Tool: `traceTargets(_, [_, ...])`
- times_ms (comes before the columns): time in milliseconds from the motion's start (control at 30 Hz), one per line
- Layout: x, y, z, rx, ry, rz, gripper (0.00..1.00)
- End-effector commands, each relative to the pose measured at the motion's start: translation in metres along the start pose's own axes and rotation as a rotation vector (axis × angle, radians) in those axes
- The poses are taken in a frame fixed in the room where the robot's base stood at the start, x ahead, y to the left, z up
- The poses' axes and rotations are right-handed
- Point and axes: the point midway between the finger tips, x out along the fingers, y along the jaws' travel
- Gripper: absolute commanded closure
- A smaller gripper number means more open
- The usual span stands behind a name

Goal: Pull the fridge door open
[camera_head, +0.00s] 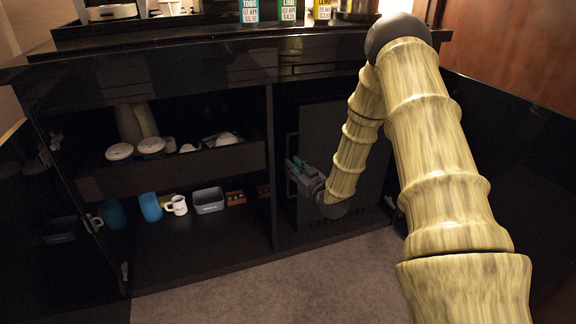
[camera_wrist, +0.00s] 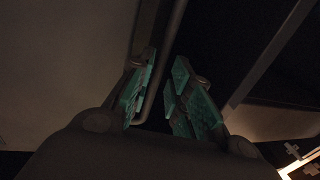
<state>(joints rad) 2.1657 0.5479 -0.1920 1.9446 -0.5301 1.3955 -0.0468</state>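The fridge door (camera_head: 322,125) is a dark panel in the right part of the cabinet and looks closed. Its thin vertical handle (camera_head: 288,148) runs along its left side. My gripper (camera_head: 293,164) is at the handle, with green finger pads. In the wrist view the handle bar (camera_wrist: 171,45) passes down between the two fingers of my gripper (camera_wrist: 163,82), nearer the left pad. A gap shows between the bar and the right pad, so the fingers are apart. I cannot tell whether the left pad touches the bar.
Left of the fridge, an open compartment holds a drawer (camera_head: 190,170) with lidded containers, and below it blue cups (camera_head: 150,207), a white mug (camera_head: 177,205) and a grey box (camera_head: 208,200). Dark open cabinet doors flank both sides. The carpet (camera_head: 290,280) in front is clear.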

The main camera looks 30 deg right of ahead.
Motion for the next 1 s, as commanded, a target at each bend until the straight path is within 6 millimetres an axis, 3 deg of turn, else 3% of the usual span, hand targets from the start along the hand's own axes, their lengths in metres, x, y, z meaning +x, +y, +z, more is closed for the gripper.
traceTargets(300, [0.038, 0.000, 0.002, 0.000, 0.001, 0.000, 0.80])
traceTargets(733, [0.045, 0.000, 0.000, 0.000, -0.001, 0.001, 0.80])
traceTargets(833, [0.045, 0.000, 0.000, 0.000, -0.001, 0.001, 0.98])
traceTargets(1000, [0.044, 0.001, 0.000, 0.000, -0.001, 0.001, 1.00])
